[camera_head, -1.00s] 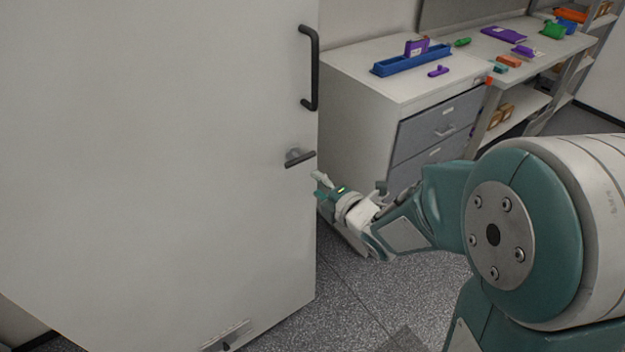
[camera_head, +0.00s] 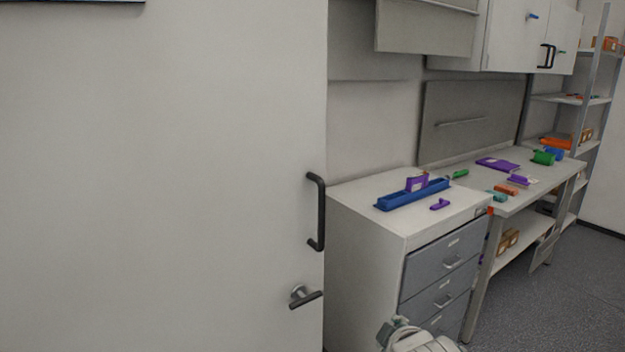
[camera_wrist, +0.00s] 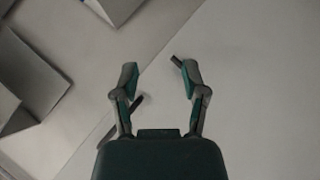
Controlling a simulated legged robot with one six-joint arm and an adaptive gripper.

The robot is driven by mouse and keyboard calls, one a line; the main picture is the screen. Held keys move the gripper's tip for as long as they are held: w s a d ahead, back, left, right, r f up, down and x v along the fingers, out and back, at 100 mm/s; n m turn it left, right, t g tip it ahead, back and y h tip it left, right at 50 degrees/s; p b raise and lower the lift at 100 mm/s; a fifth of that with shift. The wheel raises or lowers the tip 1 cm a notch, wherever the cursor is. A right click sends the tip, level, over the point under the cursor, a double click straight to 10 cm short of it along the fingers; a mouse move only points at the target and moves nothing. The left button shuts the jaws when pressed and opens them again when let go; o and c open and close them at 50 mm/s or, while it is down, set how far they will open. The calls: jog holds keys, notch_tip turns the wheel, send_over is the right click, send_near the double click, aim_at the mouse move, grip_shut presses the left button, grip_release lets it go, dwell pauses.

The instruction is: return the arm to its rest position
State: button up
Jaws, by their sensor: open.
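My gripper (camera_wrist: 159,72) shows in the wrist view with its two grey and green fingers spread apart and nothing between them. Pale flat surfaces lie behind it. A dark bar shows by the right fingertip and another beside the left finger; I cannot tell what they are. In the head view, only a white piece of my arm shows at the bottom edge, and the gripper itself is out of that view.
A large white door (camera_head: 160,190) fills the left, with a dark pull handle (camera_head: 320,212) and a lever (camera_head: 305,297). A drawer cabinet (camera_head: 365,265) stands beside it, carrying a blue tray (camera_head: 395,202). A workbench (camera_head: 540,180) stands behind. Floor (camera_head: 570,290) is clear at right.

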jog(key=s+d+r+m+g, duration=0.1)
jog(key=s+m+g, duration=0.4)
jog(key=s+m, duration=0.6)
jog(key=s+r, duration=0.1)
jog(key=s, duration=0.5)
jog(key=shift+s+d+m+g+h, duration=0.2)
jog(key=shift+d+m+g+h, duration=0.1)
jog(key=shift+r, duration=0.1)
